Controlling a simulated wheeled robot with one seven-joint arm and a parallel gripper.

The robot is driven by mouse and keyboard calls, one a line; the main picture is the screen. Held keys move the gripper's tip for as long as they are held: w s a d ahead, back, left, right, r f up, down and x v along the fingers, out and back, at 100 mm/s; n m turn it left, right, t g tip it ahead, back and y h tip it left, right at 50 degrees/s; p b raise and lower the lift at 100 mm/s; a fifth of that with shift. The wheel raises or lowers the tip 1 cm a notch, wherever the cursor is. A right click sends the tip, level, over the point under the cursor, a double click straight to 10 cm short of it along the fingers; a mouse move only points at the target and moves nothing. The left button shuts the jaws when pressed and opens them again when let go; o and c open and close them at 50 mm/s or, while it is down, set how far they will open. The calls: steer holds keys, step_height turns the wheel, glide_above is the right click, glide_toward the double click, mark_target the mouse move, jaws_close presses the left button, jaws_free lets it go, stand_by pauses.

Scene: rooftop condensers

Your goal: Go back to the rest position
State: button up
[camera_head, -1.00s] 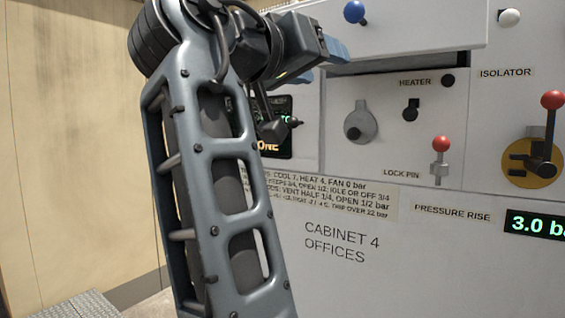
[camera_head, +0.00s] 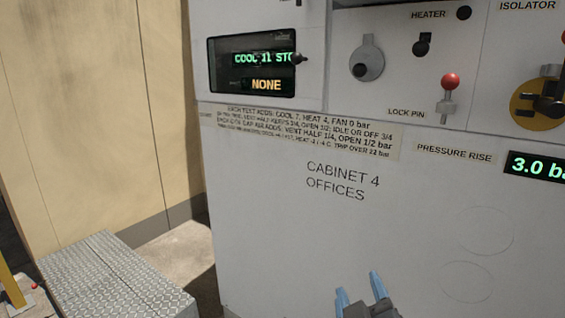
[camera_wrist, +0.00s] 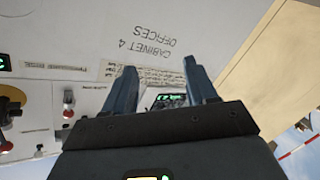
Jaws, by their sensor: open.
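My gripper (camera_head: 361,290) is at the bottom of the head view, in front of the lower part of a white cabinet (camera_head: 270,210) lettered "CABINET 4 OFFICES". Its two blue fingers are apart with nothing between them. The gripper also shows in the wrist view (camera_wrist: 163,92), where the cabinet appears upside down behind the open fingers. No part of the gripper is seen touching the cabinet. The rest of my arm is out of the head view.
The cabinet carries a display (camera_head: 252,62) reading "NONE", a grey rotary knob (camera_head: 366,63), a red-topped lock pin (camera_head: 448,95), a yellow isolator (camera_head: 535,103) and a "3.0" pressure readout (camera_head: 535,164). A metal tread-plate step (camera_head: 115,275) stands at lower left beside a beige wall (camera_head: 100,110).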

steer(key=s+d+f+g+y, duration=0.1)
steer(key=s+d+f, duration=0.15)
steer(key=s, duration=0.45)
steer(key=s+d+f+m+y, duration=0.1)
steer(key=s+f, duration=0.3)
steer(key=s, duration=0.4)
steer(key=s+d+f+g+y, duration=0.1)
steer(key=s+d+f, duration=0.1)
steer(key=s+f, duration=0.35)
steer(key=s+d+r+m, duration=0.1)
steer(key=s+r+m, duration=0.1)
steer(key=s, duration=0.7)
steer(key=s+d+r+m+h, duration=0.1)
steer(key=s+d+r+m, duration=0.1)
steer(key=s+r, duration=0.3)
steer(key=s+m, duration=0.1)
steer(key=s, duration=0.3)
steer(key=shift+s+d+r, duration=0.15)
steer(key=shift+s+r, duration=0.1)
steer(key=shift+s, duration=0.15)
steer(key=shift+s+r, duration=0.3)
steer(key=shift+s, duration=0.2)
steer(key=shift+w, duration=0.2)
